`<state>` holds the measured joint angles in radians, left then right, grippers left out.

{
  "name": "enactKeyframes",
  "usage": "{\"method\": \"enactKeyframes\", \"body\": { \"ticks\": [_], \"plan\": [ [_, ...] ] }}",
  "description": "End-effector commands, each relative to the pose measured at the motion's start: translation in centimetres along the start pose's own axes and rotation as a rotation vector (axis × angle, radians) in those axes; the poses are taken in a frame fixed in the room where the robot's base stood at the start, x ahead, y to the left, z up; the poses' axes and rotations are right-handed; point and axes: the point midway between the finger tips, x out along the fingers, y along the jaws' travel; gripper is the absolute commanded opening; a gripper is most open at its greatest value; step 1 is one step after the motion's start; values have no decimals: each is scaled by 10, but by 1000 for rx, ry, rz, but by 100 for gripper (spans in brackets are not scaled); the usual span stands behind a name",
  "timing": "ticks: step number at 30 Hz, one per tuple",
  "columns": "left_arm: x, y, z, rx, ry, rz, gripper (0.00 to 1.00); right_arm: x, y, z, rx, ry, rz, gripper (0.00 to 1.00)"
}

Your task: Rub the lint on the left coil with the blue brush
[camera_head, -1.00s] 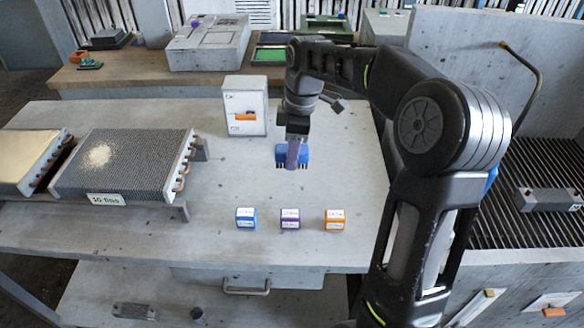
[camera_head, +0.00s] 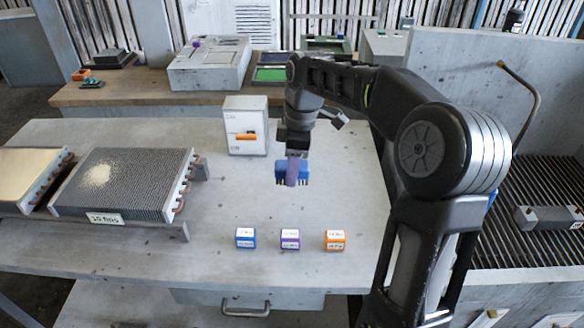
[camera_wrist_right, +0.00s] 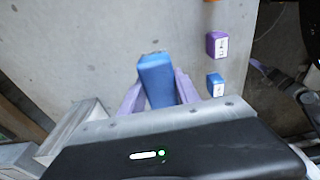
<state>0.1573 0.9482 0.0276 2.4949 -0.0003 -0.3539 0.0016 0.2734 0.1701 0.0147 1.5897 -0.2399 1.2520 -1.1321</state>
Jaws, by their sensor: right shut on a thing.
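Two coils stand on a rack at the left of the bench in the head view. The farther left coil (camera_head: 30,168) is cut off by the picture's edge and has a plain tan top. The coil beside it (camera_head: 130,180) has a dark finned top, copper bends and a label about fins. A pale patch of lint (camera_head: 97,176) lies on its top, toward the left. My right gripper (camera_head: 292,168) is shut on the blue brush (camera_head: 282,171), bristles down, above the bench right of the coils. The brush (camera_wrist_right: 156,80) also shows between the purple fingers in the right wrist view. My left gripper is out of view.
Small blue (camera_head: 245,238), purple (camera_head: 290,239) and orange (camera_head: 335,240) labelled blocks stand near the bench's front. A white box (camera_head: 246,124) stands behind the brush. The bench between coils and brush is clear. A slatted grate (camera_head: 545,185) lies at the right.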

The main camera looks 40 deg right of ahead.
Motion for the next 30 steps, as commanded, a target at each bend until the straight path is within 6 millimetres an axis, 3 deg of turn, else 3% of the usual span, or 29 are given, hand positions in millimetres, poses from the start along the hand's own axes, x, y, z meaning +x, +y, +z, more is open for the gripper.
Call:
{"method": "enactKeyframes", "body": {
  "ticks": [3, 8, 11, 21, 25, 30],
  "plan": [
    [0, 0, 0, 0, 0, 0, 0, 0, 0, 0, 0, 0, 0, 6],
    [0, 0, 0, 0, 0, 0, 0, 2, 0, -9, 14, 0, 1, 6],
    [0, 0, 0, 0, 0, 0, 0, 5, -1, -31, 57, -2, 4, 6],
    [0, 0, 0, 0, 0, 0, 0, 26, -30, -156, 335, -3, 39, 6],
    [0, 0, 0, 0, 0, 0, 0, 29, -39, -180, 400, -1, 50, 6],
    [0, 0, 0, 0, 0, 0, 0, 30, -40, -184, 420, 0, 51, 6]
  ]
}}
